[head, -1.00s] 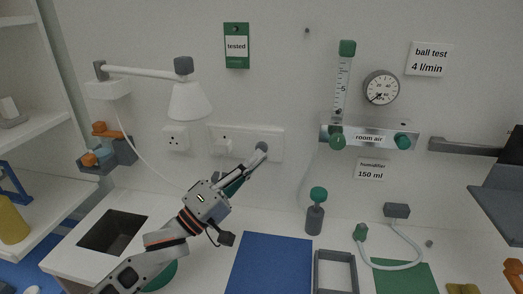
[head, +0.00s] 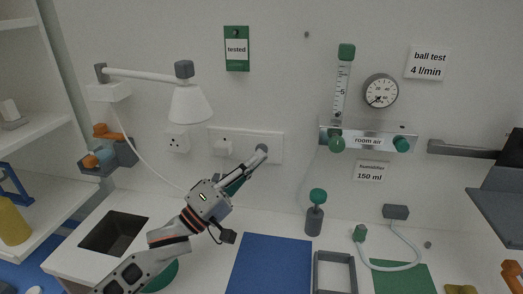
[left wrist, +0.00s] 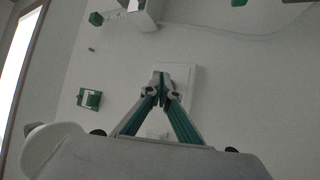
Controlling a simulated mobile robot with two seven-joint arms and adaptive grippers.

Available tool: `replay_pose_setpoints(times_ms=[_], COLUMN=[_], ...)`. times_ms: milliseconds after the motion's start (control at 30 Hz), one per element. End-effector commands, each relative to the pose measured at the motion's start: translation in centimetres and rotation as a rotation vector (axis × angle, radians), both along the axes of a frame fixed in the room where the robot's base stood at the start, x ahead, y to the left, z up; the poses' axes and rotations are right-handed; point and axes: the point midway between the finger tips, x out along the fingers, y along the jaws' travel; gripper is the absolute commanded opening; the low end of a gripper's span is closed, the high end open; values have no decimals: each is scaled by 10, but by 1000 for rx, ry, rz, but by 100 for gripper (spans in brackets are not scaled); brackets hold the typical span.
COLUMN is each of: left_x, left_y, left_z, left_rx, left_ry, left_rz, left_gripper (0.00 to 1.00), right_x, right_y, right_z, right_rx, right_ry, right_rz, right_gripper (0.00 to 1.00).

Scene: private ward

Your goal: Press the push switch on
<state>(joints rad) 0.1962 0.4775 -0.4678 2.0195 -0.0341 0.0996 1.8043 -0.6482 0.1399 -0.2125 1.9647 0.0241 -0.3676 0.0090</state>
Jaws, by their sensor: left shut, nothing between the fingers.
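A long white wall plate (head: 274,139) is mounted on the wall, with a pale raised fitting (head: 223,146) at its left side. My left gripper (head: 262,149) is shut and empty, with its tips at the right part of this plate. The tips cover the spot they point at, so a push switch there is hidden. In the left wrist view the shut fingertips (left wrist: 160,88) lie in front of the plate (left wrist: 182,76); I cannot tell whether they touch it. My right gripper is not in view.
A white wall lamp (head: 190,103) hangs up left, its cable running down behind my arm. A separate socket (head: 176,139) is left of the plate. A flowmeter (head: 341,90) and gauge (head: 381,91) are right. A blue mat (head: 270,265) lies on the counter below.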

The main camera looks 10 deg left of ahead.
Motion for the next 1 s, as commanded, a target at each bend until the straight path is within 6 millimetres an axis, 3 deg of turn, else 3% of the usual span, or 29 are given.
replay_pose_setpoints(times_ms=[1000], left_x=[7], left_y=[0], left_z=[-1], left_rx=[0], left_ry=[1], left_rz=[0], left_gripper=[0], right_x=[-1], right_y=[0], right_z=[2], right_rx=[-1], right_ry=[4], right_rz=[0], right_gripper=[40])
